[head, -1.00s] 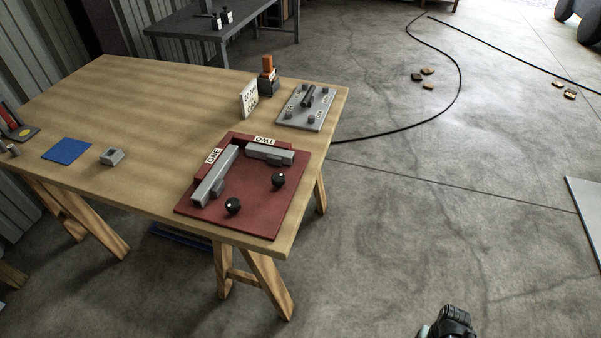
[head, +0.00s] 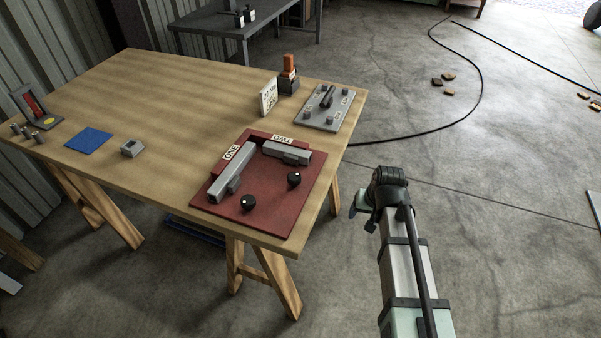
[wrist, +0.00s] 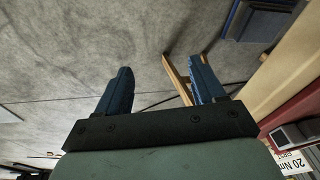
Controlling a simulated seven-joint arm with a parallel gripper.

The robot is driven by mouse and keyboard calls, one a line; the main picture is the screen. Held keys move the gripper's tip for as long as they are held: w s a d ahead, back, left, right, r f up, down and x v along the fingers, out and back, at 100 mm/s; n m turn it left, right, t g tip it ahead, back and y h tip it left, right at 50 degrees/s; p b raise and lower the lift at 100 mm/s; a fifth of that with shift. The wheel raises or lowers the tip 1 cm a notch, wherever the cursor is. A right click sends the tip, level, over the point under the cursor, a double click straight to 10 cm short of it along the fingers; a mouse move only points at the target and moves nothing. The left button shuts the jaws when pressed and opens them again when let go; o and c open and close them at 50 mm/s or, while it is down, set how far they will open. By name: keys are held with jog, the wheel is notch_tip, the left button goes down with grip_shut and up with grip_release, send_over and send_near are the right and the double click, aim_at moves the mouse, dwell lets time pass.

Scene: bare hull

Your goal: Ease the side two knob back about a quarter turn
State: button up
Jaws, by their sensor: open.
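A dark red fixture board (head: 265,205) lies at the table's front right corner. It carries two grey clamp bars, one by a label ONE (head: 231,152) and one by a label TWO (head: 283,138). Two round black knobs with pale marks stand on it. The right knob (head: 294,179) is nearer the TWO bar (head: 287,153); the left knob (head: 248,202) is nearer the ONE bar (head: 232,172). My gripper is open and empty in the wrist view (wrist: 163,85), its blue fingers apart over the floor. In the head view it is right of the table, clear of both knobs, partly hidden.
A grey plate (head: 322,108) with small posts and a dark lever, a white sign (head: 268,96) and an orange-topped block (head: 289,75) stand behind the board. A blue mat (head: 88,141) and small grey block (head: 132,148) lie left. Floor right of the table is mostly open.

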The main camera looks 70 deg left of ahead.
aim_at(295, 176)
jog(key=s+a+r+m+g+y, duration=0.15)
jog(key=s+a+r, duration=0.25)
jog(key=a+r, duration=0.5)
jog(key=s+a+r+m+g, duration=0.1)
jog(key=s+a+r+m, duration=0.4)
jog(key=r, duration=0.7)
jog(key=s+f+m, duration=0.2)
jog(key=f+m, duration=0.1)
jog(key=f, duration=0.1)
jog(key=s+a+f+m+g+h, duration=0.1)
jog(key=s+f+m, duration=0.1)
jog(key=f+m, duration=0.2)
jog(key=s+f+m+g+h, duration=0.1)
jog(key=s+f+m, duration=0.1)
jog(key=f+m, duration=0.1)
jog(key=shift+s+a+f, duration=0.1)
jog(key=shift+a+f, duration=0.1)
jog(key=shift+f, duration=0.4)
jog(key=c, duration=1.1)
